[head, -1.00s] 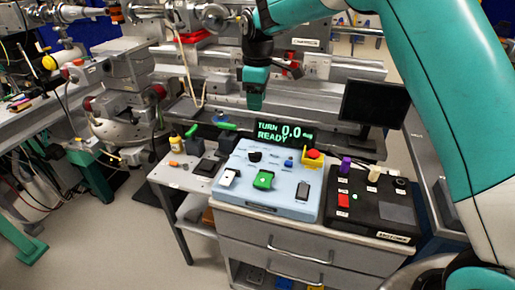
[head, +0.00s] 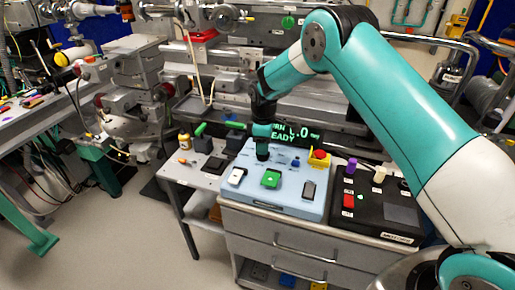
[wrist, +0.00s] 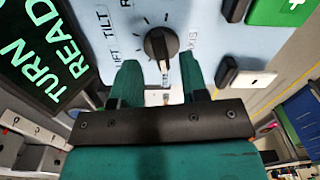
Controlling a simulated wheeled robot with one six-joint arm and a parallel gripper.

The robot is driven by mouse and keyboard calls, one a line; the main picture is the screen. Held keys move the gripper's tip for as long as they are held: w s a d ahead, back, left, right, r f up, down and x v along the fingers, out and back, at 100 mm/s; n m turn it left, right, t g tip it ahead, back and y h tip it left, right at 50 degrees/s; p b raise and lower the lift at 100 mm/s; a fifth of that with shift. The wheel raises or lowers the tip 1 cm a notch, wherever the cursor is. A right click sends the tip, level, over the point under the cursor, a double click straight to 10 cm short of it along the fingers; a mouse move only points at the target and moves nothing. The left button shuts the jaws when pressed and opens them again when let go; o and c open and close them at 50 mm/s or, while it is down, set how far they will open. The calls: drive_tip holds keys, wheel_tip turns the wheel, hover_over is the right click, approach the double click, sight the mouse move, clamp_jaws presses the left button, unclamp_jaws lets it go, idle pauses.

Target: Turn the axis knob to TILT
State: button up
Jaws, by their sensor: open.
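The axis knob (wrist: 158,42) is a round black dial on the pale blue control panel (wrist: 225,25). A pale mark shows on its side toward my fingers. The TILT label (wrist: 103,18) and the LIFT label (wrist: 113,50) are to its left in the wrist view, with the AXIS label (wrist: 193,45) to its right. I cannot tell for sure which label the mark selects. My gripper (wrist: 158,76) is open and empty, its fingertips apart just short of the knob. In the head view my gripper (head: 262,157) is low over the panel and hides the knob.
A display (wrist: 40,55) reading TURN READY stands behind. A black box (head: 375,215) with several controls is to the right.

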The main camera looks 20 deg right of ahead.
drive_tip(key=shift+f, duration=1.2)
